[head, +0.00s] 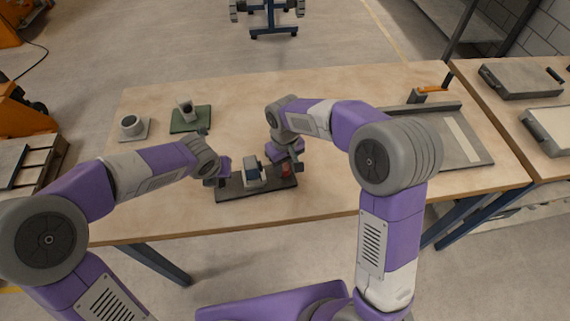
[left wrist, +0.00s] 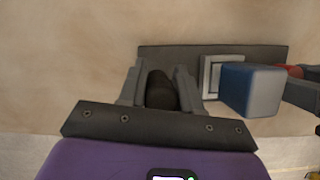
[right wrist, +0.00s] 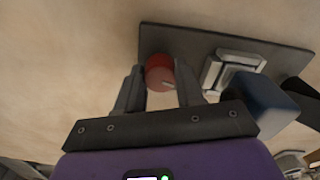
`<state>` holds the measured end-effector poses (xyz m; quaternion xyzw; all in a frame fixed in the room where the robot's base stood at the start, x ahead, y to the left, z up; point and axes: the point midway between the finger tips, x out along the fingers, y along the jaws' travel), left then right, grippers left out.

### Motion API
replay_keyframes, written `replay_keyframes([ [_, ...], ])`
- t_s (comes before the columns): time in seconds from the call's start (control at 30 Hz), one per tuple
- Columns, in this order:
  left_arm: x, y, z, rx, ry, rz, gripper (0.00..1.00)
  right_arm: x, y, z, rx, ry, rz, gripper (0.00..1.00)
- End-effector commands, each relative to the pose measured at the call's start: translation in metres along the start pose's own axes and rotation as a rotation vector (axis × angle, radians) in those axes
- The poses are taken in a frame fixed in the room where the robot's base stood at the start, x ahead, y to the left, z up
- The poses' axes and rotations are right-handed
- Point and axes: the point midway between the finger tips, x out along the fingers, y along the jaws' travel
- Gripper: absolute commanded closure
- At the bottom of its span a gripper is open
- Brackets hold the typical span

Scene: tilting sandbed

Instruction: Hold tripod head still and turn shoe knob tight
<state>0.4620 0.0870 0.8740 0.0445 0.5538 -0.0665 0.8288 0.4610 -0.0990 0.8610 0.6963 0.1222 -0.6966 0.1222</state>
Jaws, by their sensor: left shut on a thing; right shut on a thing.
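The tripod head is a dark flat base (head: 235,191) near the table's front edge, with a pale grey shoe and a blue-grey block (head: 253,174) on it. The block also shows in the left wrist view (left wrist: 251,90) and the right wrist view (right wrist: 262,98). My left gripper (head: 222,178) is shut on a black rounded grip (left wrist: 160,90) at the base's left end. My right gripper (head: 291,168) is shut on the red shoe knob (right wrist: 159,72) at the other end. The knob has a pale mark on its face and is partly hidden by the fingers in the head view.
A green mat (head: 190,124) with a small grey device and a pale plate with a round dark-topped part (head: 131,126) stand at the back left. A grey tray (head: 470,155) lies at the right, beyond my right arm. The table's middle back is clear.

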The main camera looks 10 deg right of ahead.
Motion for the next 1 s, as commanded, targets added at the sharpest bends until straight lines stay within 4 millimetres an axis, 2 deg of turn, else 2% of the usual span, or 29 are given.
replay_keyframes([
  [0.6, -0.0001, -0.0004, 0.0, 0.0, 0.0, -0.001, 1.0, -0.0003, -0.0013, -0.0009, 0.556, 0.002, 0.0, 0.94],
  [1.0, -0.0001, -0.0004, 0.0, 0.0, 0.0, -0.001, 1.0, -0.0003, -0.0015, -0.0011, 0.751, 0.002, -0.001, 0.94],
])
